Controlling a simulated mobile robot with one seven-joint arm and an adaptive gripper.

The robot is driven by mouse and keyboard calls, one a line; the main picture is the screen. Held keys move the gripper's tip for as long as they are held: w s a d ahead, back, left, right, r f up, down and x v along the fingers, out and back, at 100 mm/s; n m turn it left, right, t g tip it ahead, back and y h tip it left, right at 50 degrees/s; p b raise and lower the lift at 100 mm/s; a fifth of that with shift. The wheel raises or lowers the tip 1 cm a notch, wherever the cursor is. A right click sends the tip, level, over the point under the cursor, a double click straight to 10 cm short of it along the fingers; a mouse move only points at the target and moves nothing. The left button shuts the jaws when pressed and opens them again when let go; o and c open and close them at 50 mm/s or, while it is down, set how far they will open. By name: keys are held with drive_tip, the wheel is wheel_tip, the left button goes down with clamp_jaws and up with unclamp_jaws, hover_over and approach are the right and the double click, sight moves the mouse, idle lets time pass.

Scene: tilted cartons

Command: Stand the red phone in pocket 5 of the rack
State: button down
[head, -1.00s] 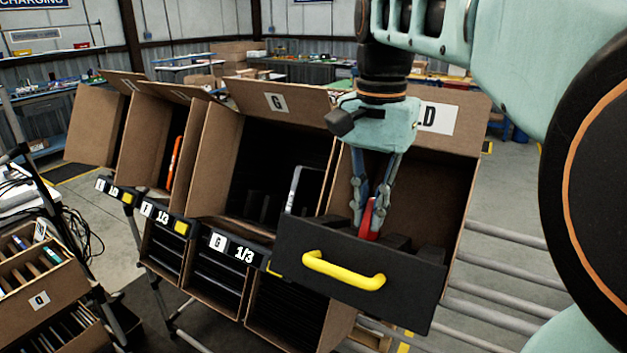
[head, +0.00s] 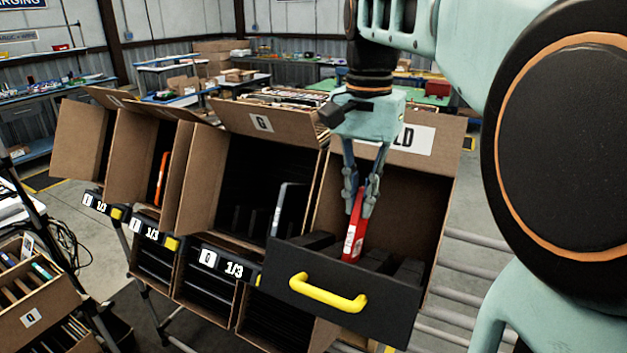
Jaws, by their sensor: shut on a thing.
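The red phone (head: 354,232) is upright with a slight tilt, in the right-hand carton whose label ends in "LD" (head: 417,138). My gripper (head: 360,208) points down and is shut on its upper end. The phone's lower end is hidden behind the dark front panel with a yellow handle (head: 328,296). Black dividers (head: 408,270) stand behind that panel. I cannot tell whether the phone's lower end touches them. No pocket number 5 is readable in this view.
A grey phone (head: 288,210) leans in the carton marked G, left of the red one. An orange phone (head: 161,178) stands in a carton farther left. The carton walls and raised flaps (head: 262,123) stand close around my gripper. Rollers (head: 480,240) lie at right.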

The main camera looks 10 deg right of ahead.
drive_tip(key=shift+w+d+r+p, duration=0.15)
drive_tip(key=shift+w+r+p, duration=0.1)
drive_tip(key=shift+r, duration=0.25)
drive_tip(key=shift+w+d+r+p, duration=0.15)
drive_tip(key=shift+w+r+p, duration=0.1)
drive_tip(key=shift+r, duration=0.25)
drive_tip(key=shift+w+d+r, duration=0.2)
drive_tip(key=shift+r, duration=0.35)
drive_tip(key=shift+w+d+r, duration=0.15)
drive_tip(key=shift+w+r, duration=0.05)
drive_tip(key=shift+r, duration=0.3)
